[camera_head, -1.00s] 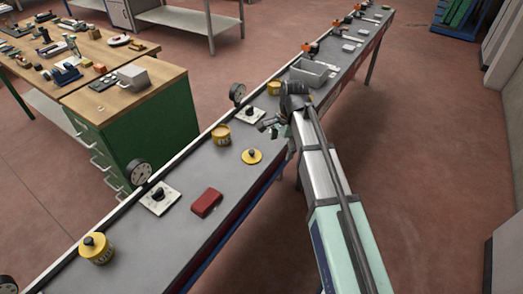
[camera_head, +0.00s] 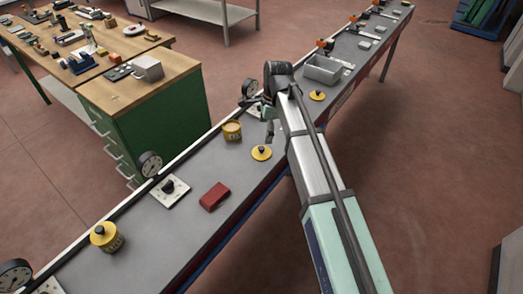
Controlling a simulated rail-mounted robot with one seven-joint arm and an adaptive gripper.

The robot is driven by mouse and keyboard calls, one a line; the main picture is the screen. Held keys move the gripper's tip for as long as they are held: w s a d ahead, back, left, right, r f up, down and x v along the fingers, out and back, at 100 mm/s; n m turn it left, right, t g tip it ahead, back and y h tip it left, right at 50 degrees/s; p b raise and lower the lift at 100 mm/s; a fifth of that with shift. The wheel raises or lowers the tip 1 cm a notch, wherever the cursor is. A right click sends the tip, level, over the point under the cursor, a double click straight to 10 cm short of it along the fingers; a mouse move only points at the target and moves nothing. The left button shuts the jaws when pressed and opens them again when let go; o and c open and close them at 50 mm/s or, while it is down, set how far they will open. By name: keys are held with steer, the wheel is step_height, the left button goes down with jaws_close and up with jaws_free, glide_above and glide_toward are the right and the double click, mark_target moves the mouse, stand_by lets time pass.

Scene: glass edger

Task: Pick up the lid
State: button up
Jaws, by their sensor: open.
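A yellow lid (camera_head: 261,153) with a dark knob lies flat on the grey bench top, close to its front edge. A second yellow lid (camera_head: 317,95) lies farther along the bench, in front of the grey bin. My gripper (camera_head: 262,116) is open and empty, above the bench, just beyond the nearer lid and apart from it. My wrist partly hides its fingers. An uncovered yellow tin (camera_head: 232,131) stands left of the nearer lid. Another yellow tin (camera_head: 108,240) at the lower left has a lid on it.
A red block (camera_head: 214,196) and a white plate with a black knob (camera_head: 170,189) lie nearer. Dial gauges (camera_head: 150,164) line the back edge. A grey bin (camera_head: 322,69) stands farther along. A green-sided workbench (camera_head: 150,115) is at left.

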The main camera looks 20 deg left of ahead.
mark_target(262, 148)
steer(key=shift+s+a+f+p, duration=0.1)
steer(key=shift+a+f+p, duration=0.3)
steer(key=shift+f, duration=1.2)
steer(key=shift+a+f+p, duration=0.1)
steer(key=shift+f+p, duration=0.55)
steer(key=shift+f, duration=0.9)
steer(key=shift+s+a+f+p, duration=0.1)
steer(key=shift+a+f+p, duration=0.3)
steer(key=shift+f, duration=1.2)
steer(key=shift+d, duration=0.15)
steer(key=c, duration=1.9)
